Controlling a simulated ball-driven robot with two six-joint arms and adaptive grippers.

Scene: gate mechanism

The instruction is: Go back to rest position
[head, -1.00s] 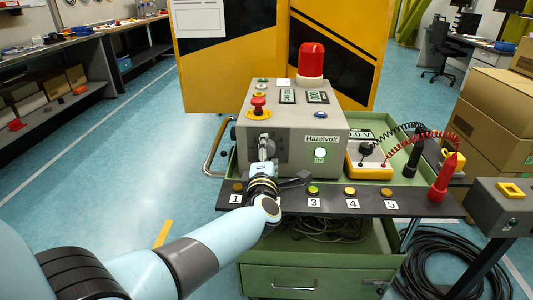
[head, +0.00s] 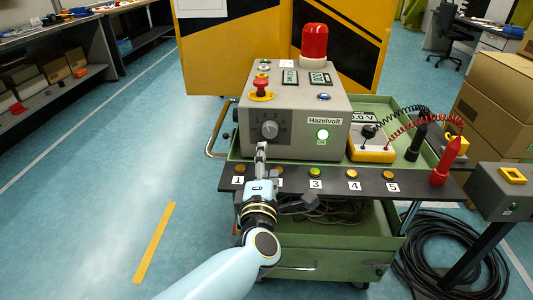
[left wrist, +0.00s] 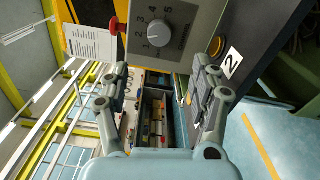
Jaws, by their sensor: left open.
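My left gripper (head: 280,175) is in front of the grey Hazelvolt box (head: 322,150), low, by the front strip of numbered buttons. Its jaws are open with nothing between them; both fingers show apart in the left wrist view (left wrist: 160,85). One finger stands just below the box's grey selector knob (head: 269,129), apart from it. The knob and its numbered dial also show in the left wrist view (left wrist: 157,28). The gripper partly hides button 2. My right gripper is in neither view.
The box stands on a green cart (head: 330,235) with a red beacon (head: 314,42), a red emergency button (head: 261,87) and a yellow meter (head: 371,148) with probes. Cardboard boxes (head: 500,100) and coiled cable (head: 440,265) are at right. Blue floor (head: 110,180) at left is clear.

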